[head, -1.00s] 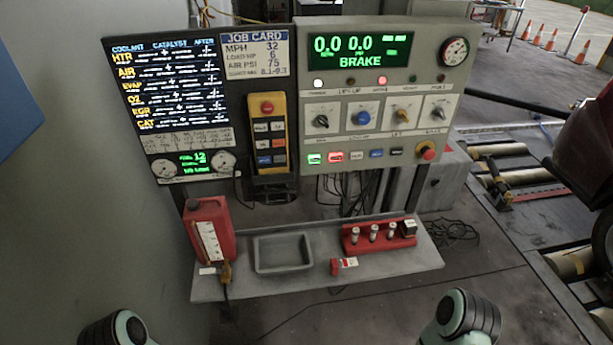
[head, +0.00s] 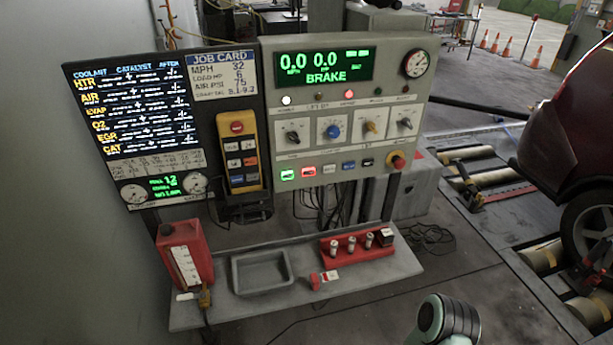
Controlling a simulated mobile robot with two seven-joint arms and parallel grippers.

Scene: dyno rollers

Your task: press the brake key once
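The grey control console (head: 425,105) faces me with a green display (head: 324,66) reading 0.0, 0.0 and BRAKE. Below its knobs runs a row of keys: a lit green key (head: 288,174), a lit red key (head: 308,171), a white key (head: 329,169), a blue key (head: 349,165) and a black key (head: 368,162). A yellow pendant (head: 236,127) left of the console carries more small keys. Key labels are too small to read, so I cannot tell which is the brake key. Only a link of my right arm shows at the bottom; neither gripper is in view.
A red mushroom button (head: 397,162) sits right of the key row. The shelf (head: 215,312) below holds a red jug (head: 185,252), a grey tray (head: 262,272) and a red rack (head: 357,246). A red car (head: 575,130) stands by rollers at right.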

